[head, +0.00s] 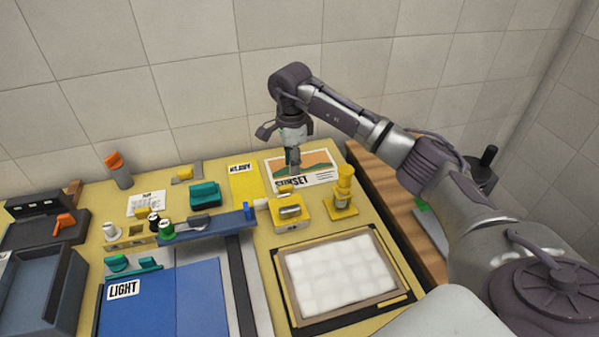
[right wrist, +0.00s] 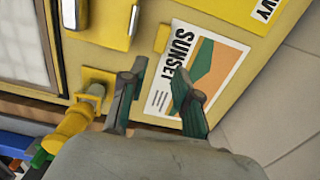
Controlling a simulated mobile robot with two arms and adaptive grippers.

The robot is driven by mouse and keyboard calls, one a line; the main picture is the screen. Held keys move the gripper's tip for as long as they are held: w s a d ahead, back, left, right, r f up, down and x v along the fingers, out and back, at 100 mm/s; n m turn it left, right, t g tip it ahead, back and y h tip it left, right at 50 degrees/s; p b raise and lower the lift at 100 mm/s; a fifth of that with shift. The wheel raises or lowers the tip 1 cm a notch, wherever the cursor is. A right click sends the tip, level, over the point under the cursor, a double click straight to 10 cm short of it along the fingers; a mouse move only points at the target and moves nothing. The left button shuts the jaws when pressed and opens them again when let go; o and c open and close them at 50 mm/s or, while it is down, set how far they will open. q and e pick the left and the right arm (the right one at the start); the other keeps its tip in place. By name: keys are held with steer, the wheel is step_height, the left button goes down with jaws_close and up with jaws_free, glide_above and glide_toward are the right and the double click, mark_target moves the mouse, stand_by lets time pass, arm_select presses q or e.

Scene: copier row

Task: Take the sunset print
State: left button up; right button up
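The sunset print (head: 318,166) is a white card with orange and green shapes and the word SUNSET. It lies flat on the yellow table near the back wall in the head view. It also shows in the right wrist view (right wrist: 215,58), where one finger covers part of it. My right gripper (head: 293,168) points down over the print's left part in the head view. In the right wrist view its two fingers (right wrist: 158,82) are apart with nothing between them. I cannot tell its exact height above the print. My left gripper is not in view.
A yellow stand (head: 342,197) and a yellow block device (head: 290,211) are close in front of the print. A yellow card (head: 246,184) lies to its left. A framed white pad (head: 338,275) is nearer. The tiled wall (head: 200,90) rises behind.

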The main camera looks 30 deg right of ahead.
steer(key=shift+s+a+f+p, duration=0.1)
steer(key=shift+f+p, duration=0.25)
steer(key=shift+f, duration=1.45)
steer(key=shift+s+a+f+p, duration=0.1)
steer(key=shift+f+p, duration=0.25)
steer(key=shift+f, duration=1.4)
jaws_close()
